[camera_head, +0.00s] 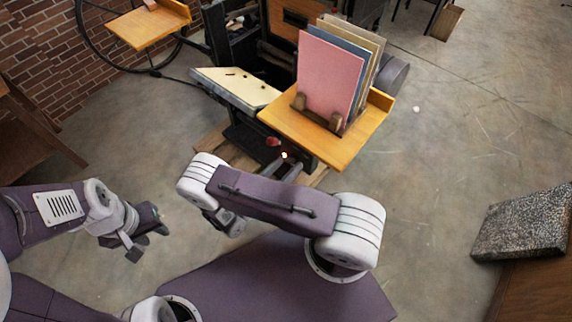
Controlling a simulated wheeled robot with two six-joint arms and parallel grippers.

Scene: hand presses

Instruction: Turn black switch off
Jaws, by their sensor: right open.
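The hand press (245,92) stands at the top centre, with a pale slanted plate and dark metal parts. Low on its front are a red knob (272,141) and a small glowing spot (284,155). I cannot make out a black switch clearly. Contact with the press cannot be told. My left gripper (148,243) hangs over bare floor at the lower left, its fingers apart and empty.
A wooden shelf (340,150) on the press holds several upright boards (327,73) in a rack. A smaller wooden shelf (145,27) and a wheel are at the upper left by a brick wall. A speckled block (522,222) lies at the right. Floor between is clear.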

